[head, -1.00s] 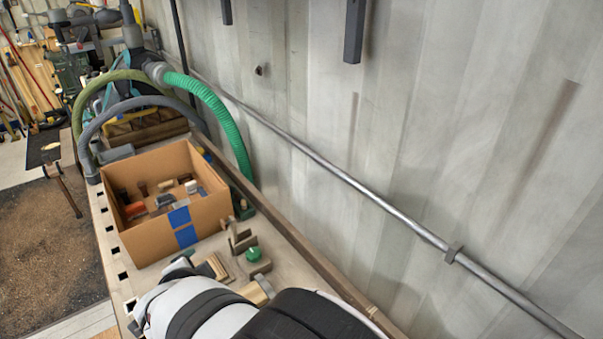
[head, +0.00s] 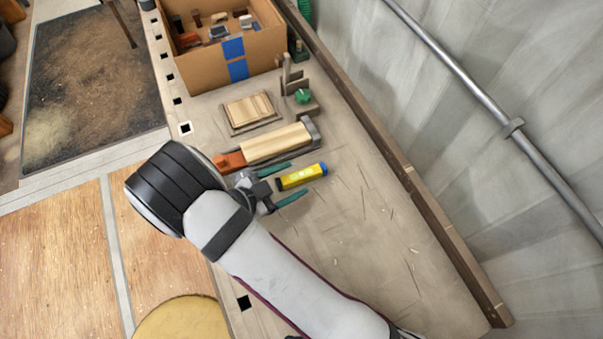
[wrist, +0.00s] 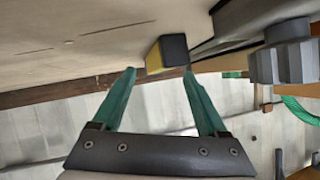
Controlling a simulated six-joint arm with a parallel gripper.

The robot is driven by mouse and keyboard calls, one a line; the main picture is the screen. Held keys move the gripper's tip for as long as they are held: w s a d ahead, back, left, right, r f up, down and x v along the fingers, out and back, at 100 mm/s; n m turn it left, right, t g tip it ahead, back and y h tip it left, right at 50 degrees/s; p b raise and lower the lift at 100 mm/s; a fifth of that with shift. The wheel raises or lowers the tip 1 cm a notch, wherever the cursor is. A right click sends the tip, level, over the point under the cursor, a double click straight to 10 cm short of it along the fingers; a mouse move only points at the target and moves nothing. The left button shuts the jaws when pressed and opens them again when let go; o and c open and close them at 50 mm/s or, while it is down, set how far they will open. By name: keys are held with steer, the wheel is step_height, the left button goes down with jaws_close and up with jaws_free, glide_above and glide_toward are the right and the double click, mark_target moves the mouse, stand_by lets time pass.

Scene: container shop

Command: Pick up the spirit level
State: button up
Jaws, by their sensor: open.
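The spirit level, a short yellow bar (head: 300,177) with a blue right end, lies on the bench in the head view. My gripper (head: 297,179) has its two green fingers spread, and in the head view one lies to each side of the bar. In the wrist view the yellow and dark end of the level (wrist: 168,52) shows just beyond and between the fingertips (wrist: 159,71). Nothing is held. The height of the fingers over the bench is hard to tell.
A wooden block in an orange-ended tool (head: 275,144) lies close above the level. Beyond it are a wooden board (head: 249,110), a green-knobbed fixture (head: 303,97) and a cardboard box (head: 263,53). A wooden rail (head: 408,178) edges the wall. The bench right of the level is clear.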

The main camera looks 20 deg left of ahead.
mark_target(299, 177)
steer(key=x, duration=0.2)
steer(key=shift+w+d+f, duration=0.15)
steer(key=shift+w+f, duration=0.05)
steer(key=shift+f, duration=0.05)
jaws_close()
stand_by(0.4)
